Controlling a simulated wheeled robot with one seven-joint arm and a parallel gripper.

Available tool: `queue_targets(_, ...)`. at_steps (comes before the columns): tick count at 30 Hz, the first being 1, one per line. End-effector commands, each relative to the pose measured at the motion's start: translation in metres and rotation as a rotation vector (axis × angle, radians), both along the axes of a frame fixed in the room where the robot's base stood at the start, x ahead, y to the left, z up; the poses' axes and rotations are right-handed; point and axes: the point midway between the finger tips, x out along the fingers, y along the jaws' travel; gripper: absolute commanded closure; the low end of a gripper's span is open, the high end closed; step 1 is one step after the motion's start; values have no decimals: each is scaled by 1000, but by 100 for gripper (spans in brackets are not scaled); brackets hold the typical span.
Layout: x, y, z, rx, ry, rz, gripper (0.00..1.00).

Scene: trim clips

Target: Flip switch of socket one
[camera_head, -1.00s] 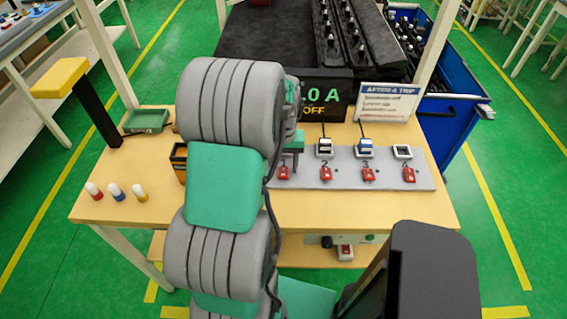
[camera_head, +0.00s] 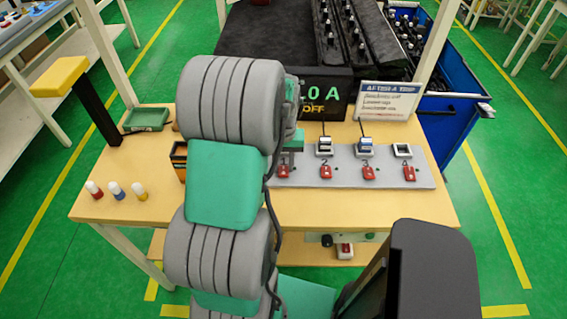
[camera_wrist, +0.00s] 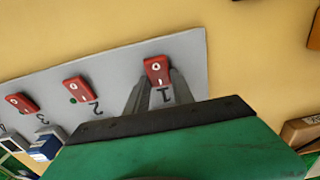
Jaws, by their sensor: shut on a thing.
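The red switch of socket one (camera_wrist: 157,69) sits on the grey strip (camera_wrist: 205,62), above the printed 1 in the wrist view. My gripper (camera_wrist: 159,80) has its two grey fingers on either side of this switch, shut on it. In the head view, switch one (camera_head: 283,171) shows just right of my arm.
Sockets two (camera_head: 324,147) and three (camera_head: 366,147) hold plugs with cords; the last socket (camera_head: 402,151) looks empty. A display (camera_head: 325,98) reading "0 A" and "OFF" and a sign (camera_head: 388,100) stand behind.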

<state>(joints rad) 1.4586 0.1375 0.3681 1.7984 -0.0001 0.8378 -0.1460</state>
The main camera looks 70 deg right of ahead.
Motion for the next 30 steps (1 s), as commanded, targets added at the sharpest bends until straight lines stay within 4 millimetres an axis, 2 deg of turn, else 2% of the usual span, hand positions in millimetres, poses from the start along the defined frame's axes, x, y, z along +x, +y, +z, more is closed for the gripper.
queue_targets(7, -1, 1, -3, -58, -14, -1, 100)
queue_targets(21, -3, 10, 0, -405, -106, -1, 100)
queue_targets(30, -3, 10, 4, -423, -111, -1, 100)
